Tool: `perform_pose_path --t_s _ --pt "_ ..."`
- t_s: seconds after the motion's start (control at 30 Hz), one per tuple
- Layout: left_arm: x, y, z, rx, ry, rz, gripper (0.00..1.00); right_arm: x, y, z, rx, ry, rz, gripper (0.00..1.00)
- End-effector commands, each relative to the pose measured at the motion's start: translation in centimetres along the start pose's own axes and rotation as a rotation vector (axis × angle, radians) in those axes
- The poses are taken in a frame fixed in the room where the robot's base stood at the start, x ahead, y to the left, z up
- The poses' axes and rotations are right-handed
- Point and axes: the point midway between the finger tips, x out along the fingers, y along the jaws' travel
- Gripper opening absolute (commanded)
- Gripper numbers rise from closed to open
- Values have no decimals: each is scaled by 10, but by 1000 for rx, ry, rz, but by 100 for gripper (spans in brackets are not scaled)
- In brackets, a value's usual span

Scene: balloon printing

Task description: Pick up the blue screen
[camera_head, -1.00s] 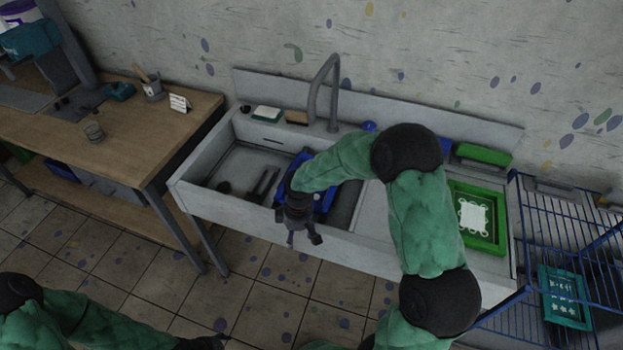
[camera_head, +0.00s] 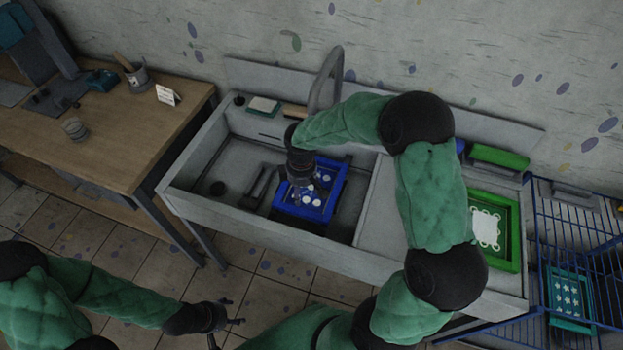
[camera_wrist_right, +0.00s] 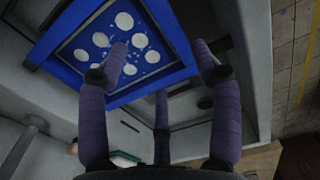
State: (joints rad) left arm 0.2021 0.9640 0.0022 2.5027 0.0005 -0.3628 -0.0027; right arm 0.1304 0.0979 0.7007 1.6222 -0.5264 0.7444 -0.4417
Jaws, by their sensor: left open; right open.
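The blue screen (camera_head: 322,204) lies in the sink basin, partly hidden by my right gripper (camera_head: 301,190). Its blue frame and a mesh with white round spots also show in the right wrist view (camera_wrist_right: 116,42). My right gripper's fingers are spread, and it also shows in the right wrist view (camera_wrist_right: 160,75). They hang over the screen near its edge; I cannot tell whether they touch it. My left gripper (camera_head: 228,317) is open and empty, low in front of the sink and away from the screen.
The sink (camera_head: 285,243) has raised walls around the screen, and a faucet (camera_head: 328,75) rises behind it. A green screen (camera_head: 512,235) lies on the counter at right, beside a blue wire rack (camera_head: 577,225). A wooden table (camera_head: 110,150) stands at left.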

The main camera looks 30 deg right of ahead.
Motion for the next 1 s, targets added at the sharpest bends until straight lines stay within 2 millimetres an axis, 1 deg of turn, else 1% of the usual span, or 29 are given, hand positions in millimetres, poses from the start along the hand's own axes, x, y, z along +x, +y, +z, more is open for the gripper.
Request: perform_pose_path --t_s 0.3,0.57,0.83,0.9,1.0 --pt "10 -4 0 -1 -1 0 63 45 -1 0 -1 -2 -2 65" --pt "14 -5 0 -1 -1 0 63 62 -2 -2 0 -1 -2 65" --pt "24 -9 0 -1 -1 0 63 98 -5 -7 1 0 -2 65" --pt "25 -9 0 -1 -1 0 63 103 -5 -7 -1 0 -2 65" --pt "25 -9 0 0 -1 0 63 104 -5 -7 -1 0 -1 65"
